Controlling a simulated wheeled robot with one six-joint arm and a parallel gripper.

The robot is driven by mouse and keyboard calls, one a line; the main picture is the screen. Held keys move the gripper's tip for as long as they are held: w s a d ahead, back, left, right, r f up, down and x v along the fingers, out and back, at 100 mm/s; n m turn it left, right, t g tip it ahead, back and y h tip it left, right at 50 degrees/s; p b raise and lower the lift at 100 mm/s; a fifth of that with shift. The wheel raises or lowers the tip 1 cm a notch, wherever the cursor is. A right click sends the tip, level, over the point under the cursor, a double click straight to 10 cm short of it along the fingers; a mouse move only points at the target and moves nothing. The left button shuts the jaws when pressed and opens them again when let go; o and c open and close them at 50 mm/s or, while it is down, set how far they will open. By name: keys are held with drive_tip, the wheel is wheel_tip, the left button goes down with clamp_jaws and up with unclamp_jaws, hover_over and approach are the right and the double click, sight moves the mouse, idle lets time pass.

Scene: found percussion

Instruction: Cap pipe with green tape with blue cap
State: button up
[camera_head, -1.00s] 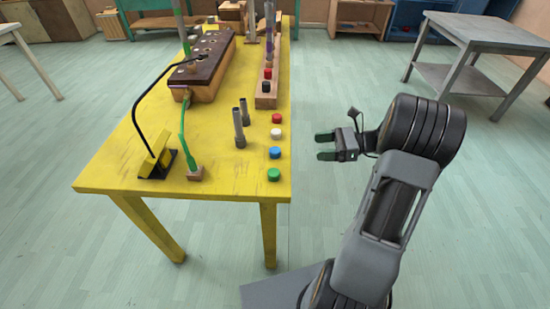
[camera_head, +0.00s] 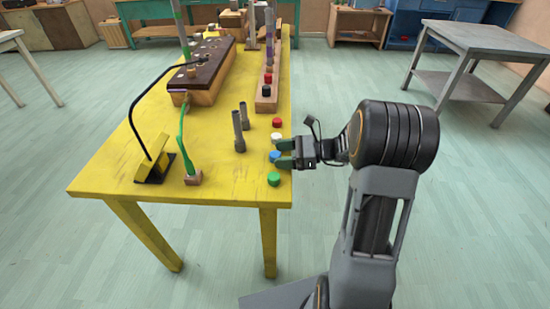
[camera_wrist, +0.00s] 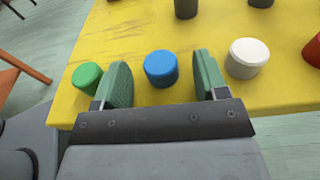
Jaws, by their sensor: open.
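The blue cap (camera_head: 274,156) sits on the yellow table near its right edge. In the wrist view the blue cap (camera_wrist: 161,68) lies between my two green finger pads, with a gap on each side. My gripper (camera_head: 284,153) is open at the table edge, its fingers reaching in from the right around the cap. In the wrist view my gripper (camera_wrist: 162,80) is empty. An upright pipe with green tape (camera_head: 180,25) stands at the far left, by the dark-topped wooden block; its top is cut off by the frame.
The white cap (camera_head: 276,140) and green cap (camera_head: 273,179) flank my fingers closely; the red cap (camera_head: 277,122) is farther back. Two grey pipes (camera_head: 239,130) stand left of the caps.

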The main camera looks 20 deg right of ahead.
drive_tip(key=shift+w+a, duration=0.1)
drive_tip(key=shift+a, duration=0.25)
drive_tip(key=c, duration=1)
